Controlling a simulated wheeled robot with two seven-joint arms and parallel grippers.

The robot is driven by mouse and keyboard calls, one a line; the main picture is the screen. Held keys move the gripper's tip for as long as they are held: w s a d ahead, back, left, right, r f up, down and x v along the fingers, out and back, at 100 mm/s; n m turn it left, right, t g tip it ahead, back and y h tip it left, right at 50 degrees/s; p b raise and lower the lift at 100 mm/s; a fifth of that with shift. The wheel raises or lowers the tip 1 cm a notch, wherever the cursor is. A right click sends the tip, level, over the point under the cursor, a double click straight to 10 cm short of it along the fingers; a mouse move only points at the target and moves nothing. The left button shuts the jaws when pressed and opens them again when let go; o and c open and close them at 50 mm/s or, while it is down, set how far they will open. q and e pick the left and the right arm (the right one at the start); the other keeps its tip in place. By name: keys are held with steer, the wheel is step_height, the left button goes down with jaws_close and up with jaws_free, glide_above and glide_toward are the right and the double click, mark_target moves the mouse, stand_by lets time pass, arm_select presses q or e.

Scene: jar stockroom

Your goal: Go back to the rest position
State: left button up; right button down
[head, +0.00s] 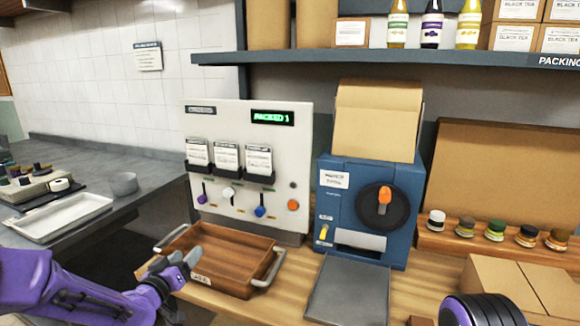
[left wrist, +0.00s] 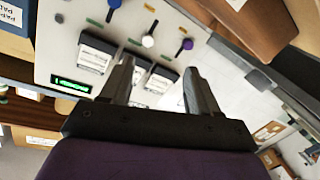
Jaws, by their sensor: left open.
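My left gripper (head: 180,268) comes in from the left in the head view, over the left side of the brown wooden tray (head: 232,252) on the counter. In the left wrist view the two fingers of my left gripper (left wrist: 160,88) are spread apart with nothing between them. Beyond them is the white panel (head: 247,125) with card holders and coloured levers; its green display reads "PACKED 1" in the head view. A purple and black part of my own body shows at the bottom right of the head view, but my right gripper does not show.
A blue machine (head: 345,205) with an orange knob stands right of the panel, a grey plate (head: 347,293) before it. Small jars (head: 495,231) line a wooden ledge at right. A cardboard box (head: 505,280) sits at front right. A white tray (head: 62,217) lies on the left bench.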

arm_select(q)
steer(key=s+f+n+g+y, duration=0.35)
steer(key=s+f, duration=0.75)
steer(key=f, duration=0.4)
steer(key=s+a+f+g+y, duration=0.1)
steer(key=s+f+g, duration=0.2)
steer(key=s, duration=0.8)
steer(key=s+a+f+g+y, duration=0.1)
steer(key=s+f+g, duration=0.2)
steer(key=s+f, duration=0.5)
steer(key=s+a+f+n+g+y, duration=0.1)
steer(key=s+f+g, duration=0.3)
steer(key=s, duration=1)
steer(key=shift+s+f, duration=0.3)
steer(key=shift+f, duration=0.65)
